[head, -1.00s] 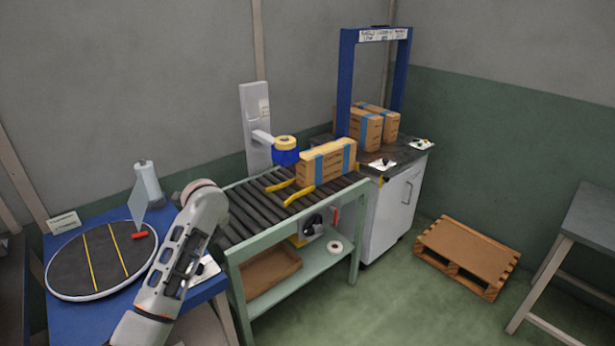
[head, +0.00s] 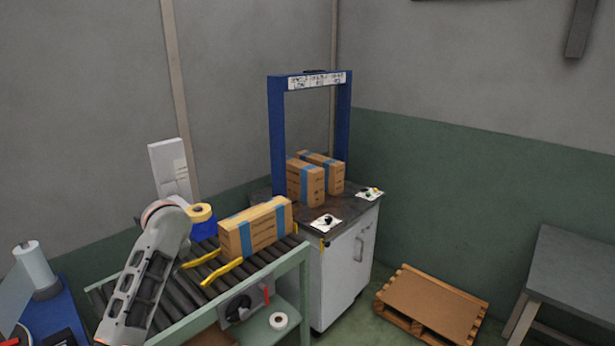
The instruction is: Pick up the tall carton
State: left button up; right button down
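Two brown cartons with blue bands stand on the dark bench top by the blue arch: a nearer, upright one (head: 298,186) and one behind it (head: 334,172), partly hidden. A longer brown carton (head: 268,230) with blue bands rests on the roller conveyor (head: 172,285). I cannot tell for certain which is the tall carton; the nearer bench carton looks upright. My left arm rises at the lower left, in front of the conveyor, left of and apart from all cartons. I cannot make out its gripper fingers. My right gripper does not show.
The blue arch (head: 277,135) frames the bench cartons. White cards with small knobs lie on the bench (head: 345,213). Yellow guides (head: 221,272) lie across the conveyor. A wooden pallet (head: 430,303) is on the floor, and a grey table (head: 580,275) stands at the right. Green floor is clear between them.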

aim_at(305, 181)
jog(key=i+l, duration=0.8)
jog(key=i, duration=0.15)
jog(key=i+l, duration=0.95)
jog(key=i, duration=0.2)
jog(key=i+l, duration=0.15)
jog(key=i, duration=0.25)
jog(key=i+j, duration=0.2)
jog(key=j, duration=0.2)
